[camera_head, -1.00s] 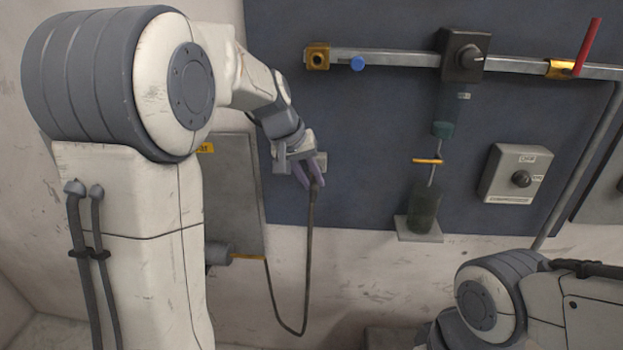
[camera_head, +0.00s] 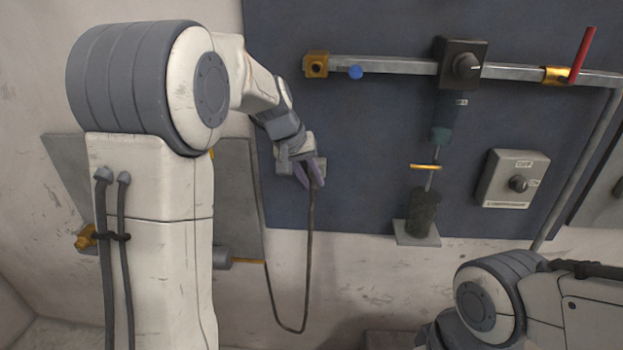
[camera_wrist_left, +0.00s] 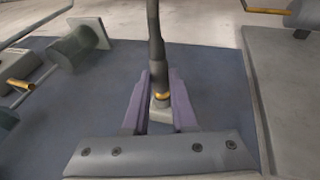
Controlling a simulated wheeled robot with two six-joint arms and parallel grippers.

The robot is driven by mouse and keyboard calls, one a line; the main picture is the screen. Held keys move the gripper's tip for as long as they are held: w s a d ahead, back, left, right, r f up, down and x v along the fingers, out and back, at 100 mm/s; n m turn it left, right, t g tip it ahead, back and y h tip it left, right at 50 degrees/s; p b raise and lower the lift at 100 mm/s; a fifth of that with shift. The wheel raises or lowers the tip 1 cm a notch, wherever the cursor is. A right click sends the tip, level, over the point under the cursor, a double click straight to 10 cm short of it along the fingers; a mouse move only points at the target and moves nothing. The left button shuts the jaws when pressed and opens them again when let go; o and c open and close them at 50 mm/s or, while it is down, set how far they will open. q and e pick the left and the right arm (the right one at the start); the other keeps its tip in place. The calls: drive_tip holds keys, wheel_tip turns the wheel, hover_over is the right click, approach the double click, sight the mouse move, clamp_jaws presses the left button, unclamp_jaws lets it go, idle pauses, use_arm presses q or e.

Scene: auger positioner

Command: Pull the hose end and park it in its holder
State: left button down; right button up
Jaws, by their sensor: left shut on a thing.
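My left gripper (camera_head: 309,174), with purple fingers, is shut on the dark hose end (camera_wrist_left: 157,75) at the lower left of the blue panel. In the left wrist view the hose end stands between the fingers (camera_wrist_left: 160,88), with a gold ring near its tip. A small grey block (camera_head: 320,165) on the panel is right at the fingers. I cannot tell whether the hose tip is seated in it or only close to it. The hose (camera_head: 309,255) hangs from the gripper in a loop toward a grey pipe stub (camera_head: 238,262). My right gripper is out of view.
A metal rail (camera_head: 400,65) with a blue knob (camera_head: 356,72) and red handle (camera_head: 582,55) crosses the panel above. A dark green cylinder (camera_head: 422,212) on a bracket and a grey switch box (camera_head: 513,178) are to the right. Free panel lies between the gripper and the cylinder.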

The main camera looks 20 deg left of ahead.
use_arm(q)
drive_tip(key=shift+w, duration=0.1)
drive_tip(key=c, duration=0.6)
unclamp_jaws()
drive_tip(key=shift+c, duration=0.2)
drive_tip(key=v, duration=1)
drive_tip(key=shift+r+b, duration=0.2)
drive_tip(key=shift+b, duration=0.1)
